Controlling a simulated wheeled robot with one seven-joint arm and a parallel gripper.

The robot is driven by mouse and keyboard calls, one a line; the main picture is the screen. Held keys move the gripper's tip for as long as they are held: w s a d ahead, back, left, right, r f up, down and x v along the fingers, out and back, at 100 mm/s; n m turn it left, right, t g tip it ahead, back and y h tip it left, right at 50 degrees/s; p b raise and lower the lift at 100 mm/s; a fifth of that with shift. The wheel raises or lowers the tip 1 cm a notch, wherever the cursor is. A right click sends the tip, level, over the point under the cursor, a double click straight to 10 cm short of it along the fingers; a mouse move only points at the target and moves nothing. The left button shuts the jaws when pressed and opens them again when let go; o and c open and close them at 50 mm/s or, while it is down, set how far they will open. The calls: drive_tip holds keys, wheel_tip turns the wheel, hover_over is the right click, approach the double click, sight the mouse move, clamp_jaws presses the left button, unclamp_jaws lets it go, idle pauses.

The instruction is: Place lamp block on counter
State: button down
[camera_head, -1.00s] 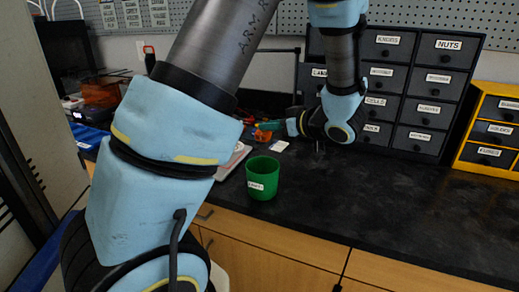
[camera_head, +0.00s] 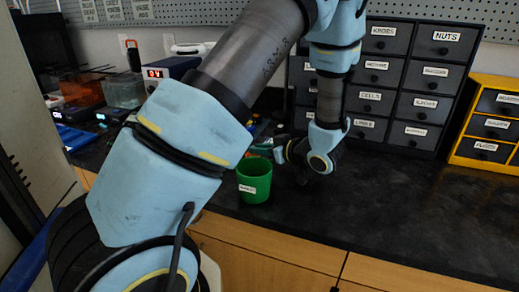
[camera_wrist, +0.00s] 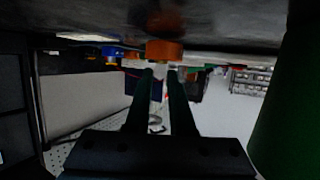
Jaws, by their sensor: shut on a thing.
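My gripper (camera_head: 303,180) hangs low over the black counter (camera_head: 400,200), just right of the green cup; in the head view its fingers are dark and hard to make out. In the wrist view, its two dark fingers (camera_wrist: 162,75) are close together, with a narrow pale strip between them. A small orange piece (camera_wrist: 165,50) shows at the fingertips, near the counter surface; it looks like the lamp block, held there. The block cannot be made out in the head view, and I cannot tell whether it touches the counter.
The green cup (camera_head: 255,183) stands close left of my gripper and fills the right edge of the wrist view. Dark labelled drawers (camera_head: 425,85) stand behind, and yellow-framed drawers (camera_head: 490,125) at right. The counter's front right is clear.

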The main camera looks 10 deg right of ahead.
drive_tip(key=shift+f, duration=0.2)
drive_tip(key=c, duration=0.8)
unclamp_jaws()
drive_tip(key=shift+o, duration=0.2)
